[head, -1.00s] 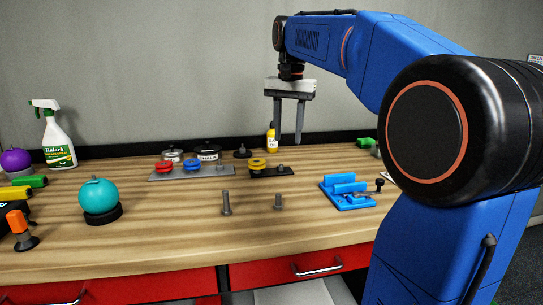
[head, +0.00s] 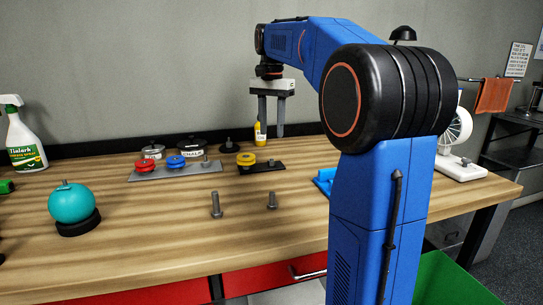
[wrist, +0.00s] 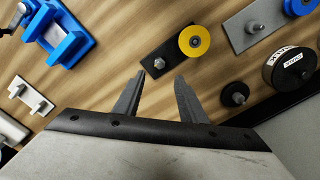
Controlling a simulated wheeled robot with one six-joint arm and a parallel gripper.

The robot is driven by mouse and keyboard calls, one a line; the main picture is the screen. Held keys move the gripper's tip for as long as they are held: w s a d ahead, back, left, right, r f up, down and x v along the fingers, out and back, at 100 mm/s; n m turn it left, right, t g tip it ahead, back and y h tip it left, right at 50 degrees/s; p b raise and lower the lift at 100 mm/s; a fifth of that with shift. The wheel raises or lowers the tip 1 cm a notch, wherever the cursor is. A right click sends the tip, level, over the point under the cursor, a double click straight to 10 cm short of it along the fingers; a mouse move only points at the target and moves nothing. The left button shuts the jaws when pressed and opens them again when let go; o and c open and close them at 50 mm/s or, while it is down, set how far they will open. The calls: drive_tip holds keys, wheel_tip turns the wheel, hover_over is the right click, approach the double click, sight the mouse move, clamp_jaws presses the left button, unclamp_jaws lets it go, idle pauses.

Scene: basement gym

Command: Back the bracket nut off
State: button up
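A dark flat bracket plate (head: 268,168) lies on the bench with a yellow round knob (head: 246,159) at one end and a small grey nut or bolt head at the other. In the wrist view the plate (wrist: 171,55), the yellow knob (wrist: 194,40) and the small grey hex piece (wrist: 158,62) show just beyond my fingertips. I cannot tell for sure that this piece is the bracket nut. My gripper (head: 271,130) points down above the back of the bench, open and empty. In the wrist view my gripper (wrist: 160,76) has its fingers well apart, with nothing between them.
A grey plate (head: 181,171) with red and blue knobs lies to the left. Two upright bolts (head: 215,206) (head: 272,201) stand in front. A blue fixture (head: 323,180) is partly behind my arm. A teal ball (head: 72,204) and a spray bottle (head: 24,140) stand left.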

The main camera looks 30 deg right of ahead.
sight(272, 161)
wheel_tip(272, 161, down, 10)
drive_tip(key=shift+r, duration=0.15)
idle(0.4)
clamp_jaws()
